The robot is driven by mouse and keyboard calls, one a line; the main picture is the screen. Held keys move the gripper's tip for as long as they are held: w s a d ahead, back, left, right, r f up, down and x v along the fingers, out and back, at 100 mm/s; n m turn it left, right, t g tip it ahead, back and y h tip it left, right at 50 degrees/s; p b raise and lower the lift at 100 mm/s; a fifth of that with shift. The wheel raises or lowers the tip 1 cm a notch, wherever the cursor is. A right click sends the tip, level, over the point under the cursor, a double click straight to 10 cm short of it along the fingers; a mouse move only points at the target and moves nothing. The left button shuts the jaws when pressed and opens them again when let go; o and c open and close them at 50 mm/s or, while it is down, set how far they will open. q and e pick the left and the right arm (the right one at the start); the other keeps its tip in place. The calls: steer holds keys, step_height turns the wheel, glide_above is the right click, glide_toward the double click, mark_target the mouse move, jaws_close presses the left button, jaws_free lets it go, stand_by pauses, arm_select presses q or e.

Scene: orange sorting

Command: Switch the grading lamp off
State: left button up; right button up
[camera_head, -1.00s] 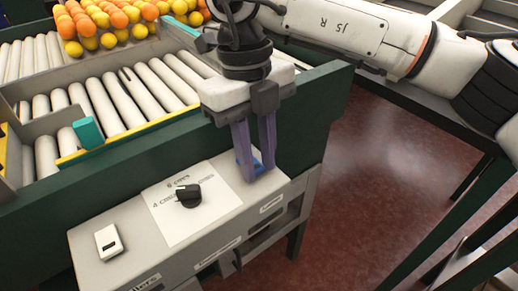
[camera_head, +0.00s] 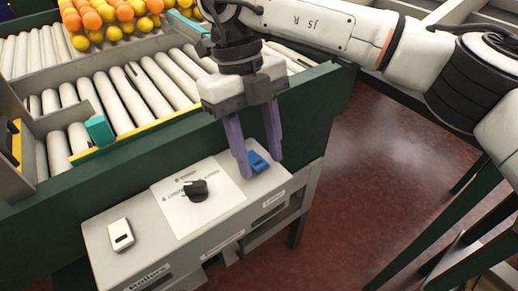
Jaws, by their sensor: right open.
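A grey control box (camera_head: 160,262) carries a white switch (camera_head: 121,235) at its left, a black knob (camera_head: 195,190) on a white card in the middle, and a blue rocker switch (camera_head: 257,161) at its right end. The labels on the box front are too small to read surely, so I cannot tell which switch is the lamp's. My right gripper (camera_head: 261,168) points down with its purple fingers apart, one on each side of the blue switch. It is empty; contact with the switch cannot be told. The lamp and my left gripper are not in view.
A roller conveyor (camera_head: 130,95) with a dark green frame (camera_head: 60,205) stands behind the box, with oranges and yellow fruit (camera_head: 110,18) at its far end. The red floor (camera_head: 375,180) is open at the right, beside other dark green frames.

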mark_target(249, 155)
steer(key=v, duration=1)
steer(key=shift+r, duration=0.15)
